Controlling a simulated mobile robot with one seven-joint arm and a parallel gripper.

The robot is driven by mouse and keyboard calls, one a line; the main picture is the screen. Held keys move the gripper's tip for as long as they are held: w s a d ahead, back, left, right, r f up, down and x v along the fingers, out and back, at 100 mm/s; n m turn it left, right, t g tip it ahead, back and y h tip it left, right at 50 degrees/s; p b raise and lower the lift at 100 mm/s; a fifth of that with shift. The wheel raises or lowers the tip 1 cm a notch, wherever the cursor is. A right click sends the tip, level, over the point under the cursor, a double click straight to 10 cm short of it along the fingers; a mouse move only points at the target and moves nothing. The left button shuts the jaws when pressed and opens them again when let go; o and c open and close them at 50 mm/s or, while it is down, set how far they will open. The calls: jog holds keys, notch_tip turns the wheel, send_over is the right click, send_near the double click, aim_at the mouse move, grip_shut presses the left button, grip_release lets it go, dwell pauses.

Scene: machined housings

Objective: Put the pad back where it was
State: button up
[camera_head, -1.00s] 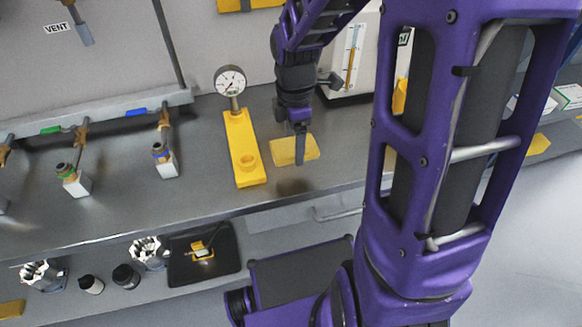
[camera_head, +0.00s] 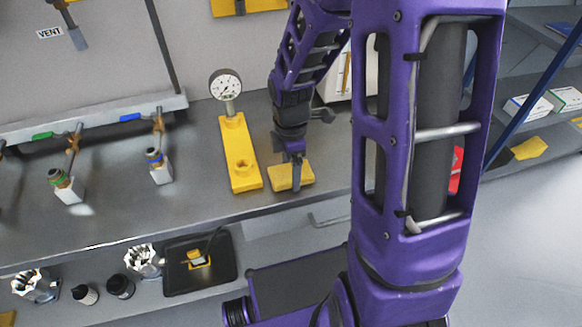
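A flat yellow pad (camera_head: 281,179) is at the front part of the grey bench, right of the long yellow gauge stand. My gripper (camera_head: 296,178) points down over it. One dark finger shows across the pad's near side; the other finger is hidden. The gripper appears shut on the pad, since both have moved together. I cannot tell whether the pad's underside touches the bench or is a little above it.
The yellow stand (camera_head: 239,152) carries a dial gauge (camera_head: 225,86) close to the pad's left. Valve fittings (camera_head: 159,168) stand further left. A black tray (camera_head: 227,268) and several fittings sit on the lower shelf. Another yellow piece (camera_head: 529,148) lies on the right shelf.

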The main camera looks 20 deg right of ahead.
aim_at(290, 172)
jog(key=shift+o, duration=0.7)
notch_tip(290, 172, up, 12)
jog(key=p, duration=0.2)
jog(key=shift+r, duration=0.2)
